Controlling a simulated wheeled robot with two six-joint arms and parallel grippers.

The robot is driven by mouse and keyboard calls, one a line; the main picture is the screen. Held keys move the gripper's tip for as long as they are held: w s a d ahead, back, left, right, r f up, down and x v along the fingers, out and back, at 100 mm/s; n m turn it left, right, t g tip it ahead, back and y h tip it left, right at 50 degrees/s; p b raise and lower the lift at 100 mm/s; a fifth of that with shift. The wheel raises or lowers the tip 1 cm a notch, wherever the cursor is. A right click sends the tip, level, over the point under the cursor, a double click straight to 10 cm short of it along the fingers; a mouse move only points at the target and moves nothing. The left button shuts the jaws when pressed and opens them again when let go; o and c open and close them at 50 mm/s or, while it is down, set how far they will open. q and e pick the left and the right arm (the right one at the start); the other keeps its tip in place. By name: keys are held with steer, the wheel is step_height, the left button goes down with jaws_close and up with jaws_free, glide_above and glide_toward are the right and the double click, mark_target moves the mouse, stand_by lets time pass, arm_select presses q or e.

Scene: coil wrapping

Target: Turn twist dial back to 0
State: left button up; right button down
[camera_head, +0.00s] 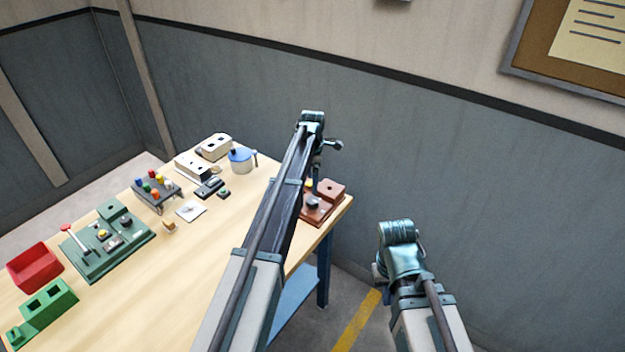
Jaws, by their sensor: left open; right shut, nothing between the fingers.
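A green board (88,262) lies on the left part of the table, with a red-tipped lever (73,233) and a small dark round knob (126,221) on it. I cannot tell whether this knob is the twist dial, and no scale or 0 mark is readable. A brown-red block unit (316,214) with a yellow part sits at the right table edge, partly hidden by my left arm. My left gripper (334,146) is open and empty, above the far right table edge. My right gripper (380,279) is shut and empty, off the table to the right, its fingers mostly hidden.
The wooden table (150,290) also holds a red bin (34,268), a green block with openings (48,305), a rack of coloured pegs (156,190), white boxes (193,166) and a blue-lidded pot (240,160). The table's near middle is clear. A grey wall stands behind.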

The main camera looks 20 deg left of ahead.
arm_select(q)
step_height(320, 180, up, 5)
steer(key=p, duration=0.3)
steer(key=shift+f+p, duration=0.1)
steer(key=shift+p, duration=0.25)
arm_select(e)
step_height(320, 180, up, 5)
steer(key=shift+f, duration=0.1)
arm_select(q)
steer(key=s+d+f+m+b, duration=0.3)
steer(key=s+d+m, duration=0.2)
steer(key=s+m, duration=0.4)
steer(key=s+d+f+m+b, duration=0.3)
steer(key=s+d+m, duration=0.3)
steer(key=s, duration=0.9)
steer(key=s+d+f+m+y+b, duration=0.1)
steer(key=s+d+f+m+b, duration=0.2)
steer(key=s+m, duration=0.9)
steer(key=shift+s+d+f+b, duration=0.25)
steer(key=shift+d+b, duration=0.05)
steer(key=shift+d, duration=1.1)
arm_select(e)
step_height(320, 180, down, 10)
steer(key=shift+r, duration=0.2)
